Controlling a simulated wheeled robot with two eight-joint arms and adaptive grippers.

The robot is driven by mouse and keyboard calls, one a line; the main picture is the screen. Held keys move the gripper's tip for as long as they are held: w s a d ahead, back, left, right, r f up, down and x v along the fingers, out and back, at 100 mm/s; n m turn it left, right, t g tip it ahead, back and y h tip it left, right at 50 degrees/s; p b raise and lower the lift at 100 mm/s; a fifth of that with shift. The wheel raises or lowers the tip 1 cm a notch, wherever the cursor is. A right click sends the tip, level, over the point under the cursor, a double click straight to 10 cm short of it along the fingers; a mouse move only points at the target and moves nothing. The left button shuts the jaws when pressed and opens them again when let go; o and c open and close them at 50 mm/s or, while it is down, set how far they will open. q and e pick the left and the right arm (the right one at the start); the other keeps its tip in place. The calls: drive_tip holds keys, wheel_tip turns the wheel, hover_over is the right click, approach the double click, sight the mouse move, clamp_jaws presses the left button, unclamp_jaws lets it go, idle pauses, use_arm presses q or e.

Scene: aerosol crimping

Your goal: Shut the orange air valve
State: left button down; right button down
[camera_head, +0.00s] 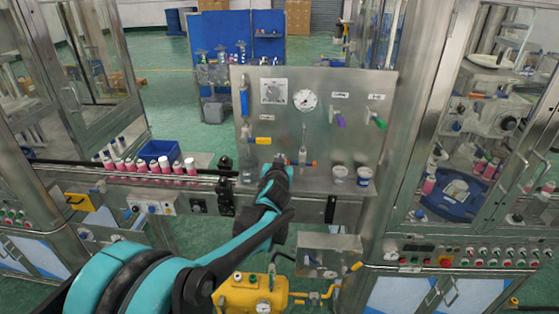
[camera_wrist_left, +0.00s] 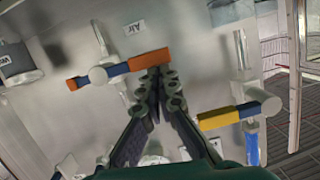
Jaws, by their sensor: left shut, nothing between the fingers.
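The orange air valve sits on a vertical pipe on the steel panel. In the wrist view its handle (camera_wrist_left: 150,60) has an orange end and a blue section, lying crosswise to the pipe, with a smaller orange piece beyond the grey body. In the head view an orange end (camera_head: 313,163) shows right of my gripper; the rest is partly hidden. My left gripper (camera_head: 277,166) is shut and empty in front of the panel. In the wrist view its fingertips (camera_wrist_left: 158,78) are right beside the handle's orange end; I cannot tell whether they touch. My right gripper is not in view.
A yellow-handled valve (camera_head: 263,141) is close to the left, also in the wrist view (camera_wrist_left: 218,118). A pressure gauge (camera_head: 305,99), purple handle (camera_head: 340,120) and green handle (camera_head: 379,122) are on the panel (camera_head: 350,95).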

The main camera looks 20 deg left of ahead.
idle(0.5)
use_arm(q)
wheel_tip(320, 180, up, 5)
drive_tip(key=p, duration=0.4)
drive_tip(key=f+b+v, duration=0.1)
drive_tip(key=v, duration=0.8)
drive_tip(key=shift+s, duration=0.5)
